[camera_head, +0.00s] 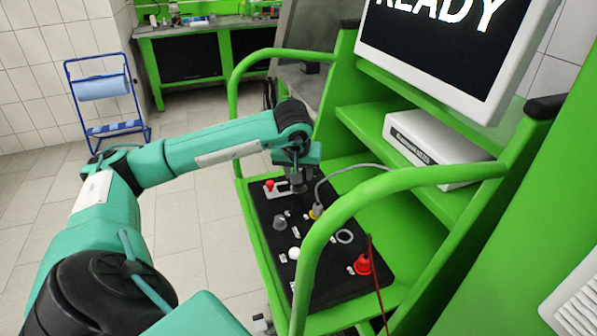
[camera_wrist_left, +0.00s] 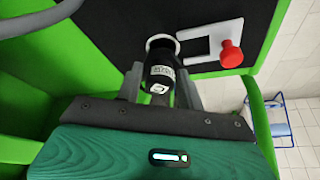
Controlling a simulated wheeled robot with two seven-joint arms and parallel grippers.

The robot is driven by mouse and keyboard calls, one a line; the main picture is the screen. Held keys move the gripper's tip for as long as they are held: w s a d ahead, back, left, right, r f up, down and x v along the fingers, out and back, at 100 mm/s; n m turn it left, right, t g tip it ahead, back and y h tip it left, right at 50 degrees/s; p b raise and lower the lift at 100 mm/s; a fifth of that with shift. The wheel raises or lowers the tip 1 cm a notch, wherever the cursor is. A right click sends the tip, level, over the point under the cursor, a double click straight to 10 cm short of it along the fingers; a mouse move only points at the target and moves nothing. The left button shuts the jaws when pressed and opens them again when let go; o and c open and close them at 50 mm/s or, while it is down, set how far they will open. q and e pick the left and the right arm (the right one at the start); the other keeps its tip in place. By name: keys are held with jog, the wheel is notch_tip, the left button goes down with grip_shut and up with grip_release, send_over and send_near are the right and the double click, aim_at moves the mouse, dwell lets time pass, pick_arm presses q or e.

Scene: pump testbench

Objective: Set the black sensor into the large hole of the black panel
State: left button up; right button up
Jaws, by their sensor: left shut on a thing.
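The black panel (camera_head: 266,210) lies on the green bench. My left gripper (camera_head: 297,184) is over its far end, beside the red knob. In the left wrist view, my left gripper (camera_wrist_left: 160,92) is shut on the black sensor (camera_wrist_left: 161,72), which has a white label. The sensor's far end is at a pale ring (camera_wrist_left: 162,38) around a hole in the panel. The sensor and fingers hide most of that hole, and I cannot tell how deep the sensor sits. My right gripper is not in view.
A red knob (camera_wrist_left: 231,54) on a pale plate is close beside the left gripper. A grey cable plugs into a yellow-based connector (camera_head: 316,212). A red plug (camera_head: 362,264) with a red lead stands nearer. Green rails (camera_head: 325,225) curve around the panel.

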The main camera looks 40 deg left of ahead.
pick_arm(q)
jog(key=shift+f, duration=0.1)
jog(key=shift+f+b, duration=0.65)
jog(key=shift+r, duration=0.15)
dwell(0.5)
jog(key=shift+r+p, duration=0.45)
jog(key=shift+r, duration=0.15)
jog(key=shift+f+b, duration=0.25)
jog(key=shift+b, duration=0.1)
dwell(1.2)
